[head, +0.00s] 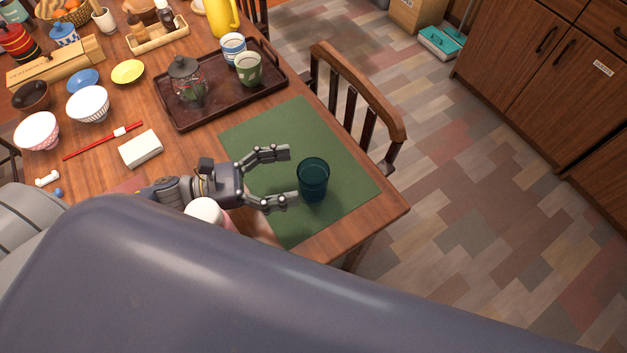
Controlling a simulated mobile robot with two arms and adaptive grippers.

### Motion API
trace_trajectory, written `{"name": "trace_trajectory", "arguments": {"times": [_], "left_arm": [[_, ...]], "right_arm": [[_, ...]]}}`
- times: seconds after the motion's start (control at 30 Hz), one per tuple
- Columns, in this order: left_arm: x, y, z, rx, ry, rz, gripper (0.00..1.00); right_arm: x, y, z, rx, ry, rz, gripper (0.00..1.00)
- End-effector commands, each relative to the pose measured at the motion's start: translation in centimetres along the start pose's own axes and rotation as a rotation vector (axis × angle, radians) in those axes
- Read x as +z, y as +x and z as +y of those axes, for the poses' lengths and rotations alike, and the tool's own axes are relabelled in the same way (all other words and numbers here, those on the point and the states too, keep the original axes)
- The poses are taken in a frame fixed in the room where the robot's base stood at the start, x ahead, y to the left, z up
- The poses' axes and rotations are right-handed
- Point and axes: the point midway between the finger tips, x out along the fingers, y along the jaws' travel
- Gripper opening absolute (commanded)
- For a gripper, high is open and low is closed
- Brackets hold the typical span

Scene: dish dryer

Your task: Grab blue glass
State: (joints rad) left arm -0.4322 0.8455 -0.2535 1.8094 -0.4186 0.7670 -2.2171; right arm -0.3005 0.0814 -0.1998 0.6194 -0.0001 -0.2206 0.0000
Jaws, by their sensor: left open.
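The blue glass (313,181) is a dark teal, see-through tumbler. It stands upright on the green mat (335,160) near the table's right corner. My left gripper (291,176) comes in from the left with its fingers spread open. The fingertips are just left of the glass, one toward its far side and one toward its near side. Nothing is between the fingers. My right gripper is not in the view.
A dark tray (196,116) with a glass jar (186,80) and two cups stands behind the mat. Bowls, a white box (141,149) and red chopsticks lie on the left. A white-topped pink thing (205,211) is close beside my left wrist. A chair (365,90) stands at the table's right edge.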

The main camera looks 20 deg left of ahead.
Motion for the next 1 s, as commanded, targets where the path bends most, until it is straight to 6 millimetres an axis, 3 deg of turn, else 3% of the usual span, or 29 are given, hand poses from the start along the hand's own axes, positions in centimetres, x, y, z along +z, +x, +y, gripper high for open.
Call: {"name": "trace_trajectory", "arguments": {"times": [0.23,0.6,0.87,1.0], "left_arm": [[0.1,1.6,0.0,0.000,0.000,-0.001,0.79],[-0.1,5.8,-0.1,0.000,0.001,0.000,0.79],[-0.2,6.1,-0.1,0.000,0.000,0.001,0.79],[-0.2,6.0,-0.1,0.000,0.000,0.001,0.52]], "right_arm": [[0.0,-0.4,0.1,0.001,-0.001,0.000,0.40],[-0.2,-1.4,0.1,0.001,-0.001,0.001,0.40],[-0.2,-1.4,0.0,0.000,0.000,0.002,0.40],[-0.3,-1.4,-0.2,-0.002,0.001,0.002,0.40]]}}
